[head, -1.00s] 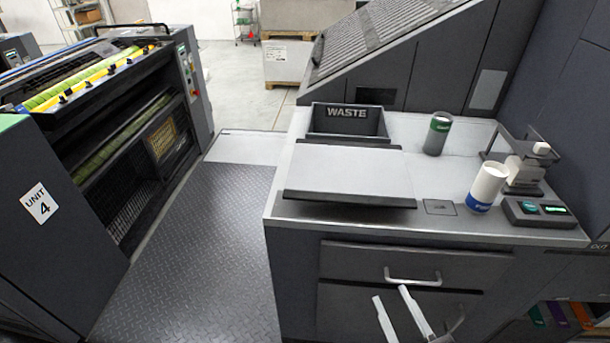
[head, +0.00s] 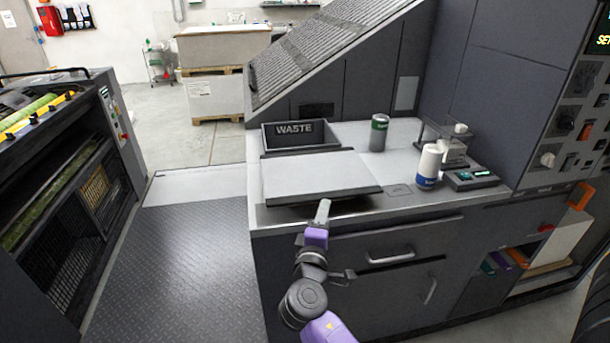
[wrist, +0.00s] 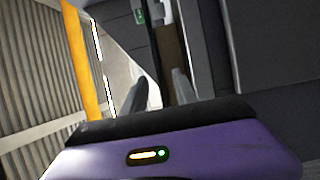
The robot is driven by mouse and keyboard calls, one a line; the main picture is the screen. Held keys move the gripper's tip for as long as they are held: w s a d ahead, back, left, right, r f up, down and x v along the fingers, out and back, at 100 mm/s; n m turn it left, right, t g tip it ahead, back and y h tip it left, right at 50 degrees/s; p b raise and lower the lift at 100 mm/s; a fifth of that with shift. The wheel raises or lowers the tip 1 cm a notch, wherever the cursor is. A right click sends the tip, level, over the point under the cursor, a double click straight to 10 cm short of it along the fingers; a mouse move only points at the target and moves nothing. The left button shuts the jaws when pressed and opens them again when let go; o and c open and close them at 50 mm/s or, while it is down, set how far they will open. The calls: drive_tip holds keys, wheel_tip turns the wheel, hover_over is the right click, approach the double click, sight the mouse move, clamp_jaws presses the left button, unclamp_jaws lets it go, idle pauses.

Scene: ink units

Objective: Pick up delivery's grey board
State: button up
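A flat light-grey board with a dark front lip (head: 318,178) lies on the counter in front of the waste bin; I cannot tell if it is the delivery's grey board or a fixed desk top. A pale upright panel (head: 562,236) also stands in the open shelf at the lower right. My gripper (head: 323,208) is in front of the counter's front edge, just below the board's lip in the picture. In the wrist view my two dark fingers (wrist: 160,88) stand apart with nothing held between them. No board can be made out clearly in the wrist view.
The waste bin (head: 300,134), a green-banded can (head: 379,133), a white bottle with a blue band (head: 428,166) and a small device (head: 470,179) are on the counter. Drawers with handles (head: 391,257) are below. A printing unit (head: 70,180) is at left; the ribbed floor plate (head: 195,255) is clear.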

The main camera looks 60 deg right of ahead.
sight(326, 195)
drive_tip(key=x, duration=0.2)
drive_tip(key=p+x, duration=0.1)
drive_tip(key=x, duration=0.3)
drive_tip(key=shift+w+r+p, duration=0.25)
drive_tip(key=shift+w+p, duration=0.05)
drive_tip(key=shift+w, duration=0.15)
drive_tip(key=shift+w+d, duration=0.1)
drive_tip(key=shift+d, duration=0.4)
clamp_jaws()
